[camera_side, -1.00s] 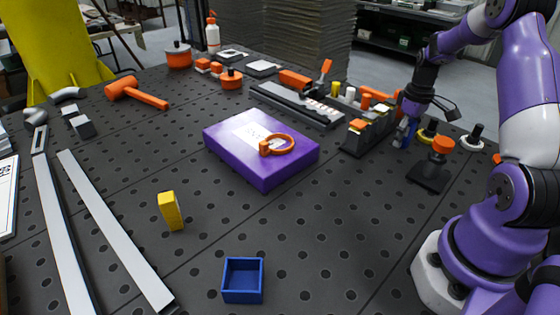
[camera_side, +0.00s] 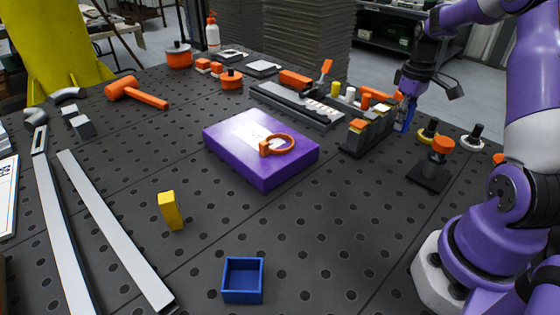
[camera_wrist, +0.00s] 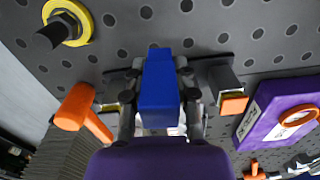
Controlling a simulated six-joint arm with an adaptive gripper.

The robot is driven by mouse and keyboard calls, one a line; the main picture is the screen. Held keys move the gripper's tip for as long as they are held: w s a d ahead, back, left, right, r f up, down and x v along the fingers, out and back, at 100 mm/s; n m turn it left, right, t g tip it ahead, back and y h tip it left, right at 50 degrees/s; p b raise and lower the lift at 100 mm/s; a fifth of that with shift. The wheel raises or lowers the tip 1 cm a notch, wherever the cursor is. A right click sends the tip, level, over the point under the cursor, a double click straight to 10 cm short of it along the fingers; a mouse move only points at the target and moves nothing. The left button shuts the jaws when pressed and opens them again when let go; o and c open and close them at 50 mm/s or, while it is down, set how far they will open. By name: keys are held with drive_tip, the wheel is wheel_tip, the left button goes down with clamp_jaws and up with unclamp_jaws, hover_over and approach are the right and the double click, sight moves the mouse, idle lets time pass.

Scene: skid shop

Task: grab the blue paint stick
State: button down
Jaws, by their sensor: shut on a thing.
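The blue paint stick (camera_wrist: 160,88) is between the fingers of my gripper (camera_wrist: 158,100) in the wrist view, and the fingers are shut on it. In the side view my gripper (camera_side: 407,97) is at the back right, with the blue stick (camera_side: 405,117) hanging below it, beside the right end of a dark block rack (camera_side: 368,138). The fingers themselves are hard to make out in the side view.
A purple box (camera_side: 260,150) with an orange ring (camera_side: 277,145) lies mid-table. A dark stand with an orange knob (camera_side: 442,145) and a yellow-ringed black knob (camera_side: 430,130) are right of the gripper. A blue open box (camera_side: 243,281) sits at the front.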

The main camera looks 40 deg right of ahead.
drive_tip(key=w+a+r, duration=0.3)
drive_tip(key=a+r, duration=0.2)
drive_tip(key=a, duration=0.3)
drive_tip(key=shift+a+r, duration=0.2)
drive_tip(key=shift+a, duration=0.05)
